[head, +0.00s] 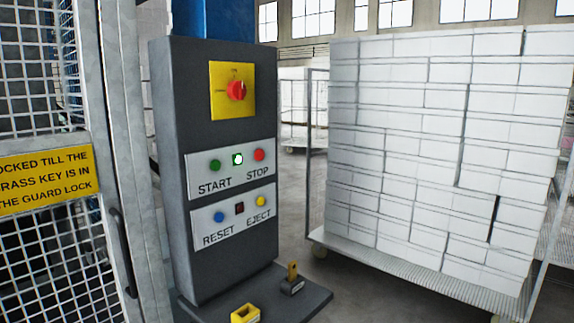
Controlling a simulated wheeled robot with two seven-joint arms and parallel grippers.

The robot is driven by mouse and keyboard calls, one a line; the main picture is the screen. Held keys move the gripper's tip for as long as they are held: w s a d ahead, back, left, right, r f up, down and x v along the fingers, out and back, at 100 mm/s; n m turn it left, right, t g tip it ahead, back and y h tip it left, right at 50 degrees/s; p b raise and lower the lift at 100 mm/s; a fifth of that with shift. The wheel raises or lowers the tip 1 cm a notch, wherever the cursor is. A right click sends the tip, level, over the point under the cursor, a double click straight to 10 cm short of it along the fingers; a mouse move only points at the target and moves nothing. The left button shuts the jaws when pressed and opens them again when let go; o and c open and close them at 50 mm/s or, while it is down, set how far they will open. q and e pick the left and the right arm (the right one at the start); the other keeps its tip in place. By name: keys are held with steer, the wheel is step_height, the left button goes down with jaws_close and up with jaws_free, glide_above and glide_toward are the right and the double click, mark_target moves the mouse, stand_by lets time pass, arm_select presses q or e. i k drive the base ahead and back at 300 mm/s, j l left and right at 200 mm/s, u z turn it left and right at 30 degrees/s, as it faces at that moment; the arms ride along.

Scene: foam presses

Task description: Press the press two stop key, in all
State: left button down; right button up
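A dark grey control cabinet (180,120) stands left of the middle in the head view. Its upper white plate has a green START button (215,165), a lit green-white lamp (238,159) and a red STOP button (259,155). The lower plate has a blue RESET button (219,216), a dark indicator (240,208) and a yellow EJECT button (261,201). Above is a red rotary switch (236,91) on a yellow plate. I see no press number on the cabinet. Neither of my grippers is in view.
A mesh guard (50,240) with a yellow sign (45,172) and dark handle (122,250) stands at the left. A trolley (420,262) stacked with white blocks fills the right. A yellow holder (245,314) and a small brass-topped piece (292,278) sit on the cabinet's foot shelf.

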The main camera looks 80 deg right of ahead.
mark_target(259, 153)
steer(key=z, duration=2.4)
